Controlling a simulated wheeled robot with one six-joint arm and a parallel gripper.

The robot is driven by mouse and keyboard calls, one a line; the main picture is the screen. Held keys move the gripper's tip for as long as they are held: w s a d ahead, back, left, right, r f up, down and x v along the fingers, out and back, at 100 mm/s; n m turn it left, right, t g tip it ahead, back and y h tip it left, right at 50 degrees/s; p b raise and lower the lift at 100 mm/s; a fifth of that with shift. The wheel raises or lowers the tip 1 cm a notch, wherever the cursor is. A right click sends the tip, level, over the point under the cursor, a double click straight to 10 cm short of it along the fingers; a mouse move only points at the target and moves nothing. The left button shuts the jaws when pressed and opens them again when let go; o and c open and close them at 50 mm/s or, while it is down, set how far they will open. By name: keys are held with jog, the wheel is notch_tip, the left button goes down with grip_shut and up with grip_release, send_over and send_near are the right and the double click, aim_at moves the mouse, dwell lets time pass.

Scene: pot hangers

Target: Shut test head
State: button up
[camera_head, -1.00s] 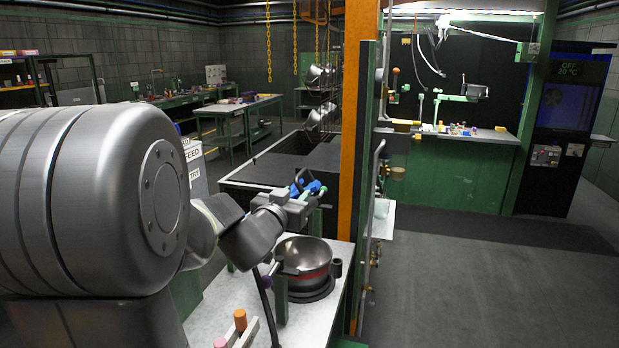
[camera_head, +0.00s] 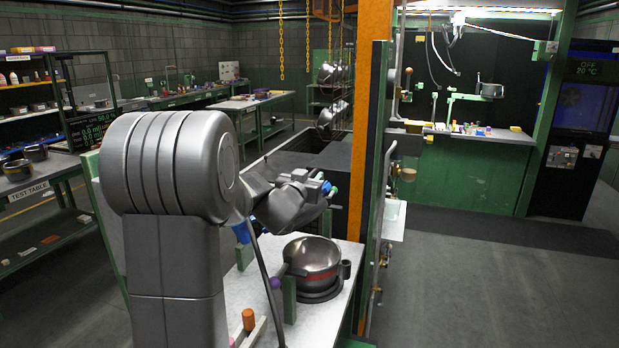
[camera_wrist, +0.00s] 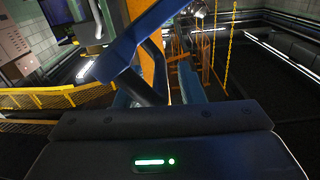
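A grey metal pot (camera_head: 311,258) with a red band sits upright on a dark round base on the light worktop (camera_head: 262,325). My gripper (camera_head: 330,188) is above and behind the pot, beside the orange post. A small green part shows at its fingertips. In the wrist view, blue bars and a dark rod (camera_wrist: 150,75) cross close in front of my gripper. I cannot tell which of these belong to the test head, or whether the fingers touch it. The test head is not clearly distinguishable; my arm hides part of that area.
The orange post (camera_head: 371,150) with green edging stands right of the pot. A green upright (camera_head: 289,298) and an orange-topped peg (camera_head: 248,320) stand at the front of the worktop. A test table (camera_head: 35,187) with pots is at left. The floor at right is clear.

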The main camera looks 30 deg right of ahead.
grip_shut()
jog(key=shift+s+f, duration=0.1)
